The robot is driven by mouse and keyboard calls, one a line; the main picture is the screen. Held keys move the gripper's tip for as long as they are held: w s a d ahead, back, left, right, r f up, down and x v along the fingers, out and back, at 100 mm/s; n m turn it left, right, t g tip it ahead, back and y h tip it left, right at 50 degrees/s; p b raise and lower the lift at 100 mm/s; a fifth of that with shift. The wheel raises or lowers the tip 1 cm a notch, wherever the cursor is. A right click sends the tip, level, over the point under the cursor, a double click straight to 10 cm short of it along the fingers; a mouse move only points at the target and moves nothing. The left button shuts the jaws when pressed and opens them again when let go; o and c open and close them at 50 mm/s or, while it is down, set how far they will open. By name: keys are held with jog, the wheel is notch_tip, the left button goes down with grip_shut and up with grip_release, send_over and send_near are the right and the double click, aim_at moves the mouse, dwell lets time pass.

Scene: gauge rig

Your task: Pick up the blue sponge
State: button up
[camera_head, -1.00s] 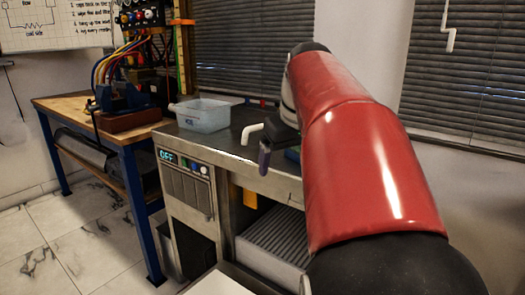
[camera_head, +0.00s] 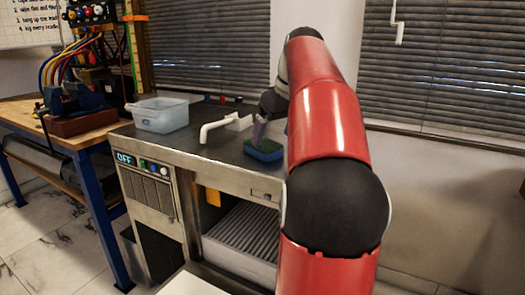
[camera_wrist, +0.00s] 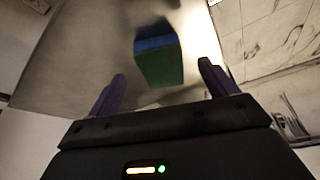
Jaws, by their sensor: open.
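The blue sponge (camera_head: 263,151) has a green top layer and lies flat on the dark counter top (camera_head: 190,147), toward its right part. In the wrist view the sponge (camera_wrist: 158,55) shows ahead of the fingers, its green and blue faces visible. My gripper (camera_head: 259,132) is close to the sponge in the head view, with a purple finger beside or above it; touching cannot be told. My red arm hides the counter to the right of the sponge.
A white bent pipe (camera_head: 222,127) stands left of the sponge. A translucent blue bin (camera_head: 160,115) sits farther left at the back. A wooden workbench (camera_head: 62,130) with a vise stands at left. Blinds (camera_head: 465,88) hang behind. Bare counter lies in front of the bin.

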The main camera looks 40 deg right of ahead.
aim_at(269, 146)
jog(key=x, duration=0.4)
jog(key=shift+w+f+b, duration=0.2)
jog(key=shift+b, duration=0.1)
jog(key=shift+c, duration=0.3)
jog(key=c, duration=1.1)
notch_tip(269, 146, up, 8)
jog(key=shift+f+p, duration=0.15)
jog(key=shift+p, duration=1)
jog(key=shift+r, duration=1.2)
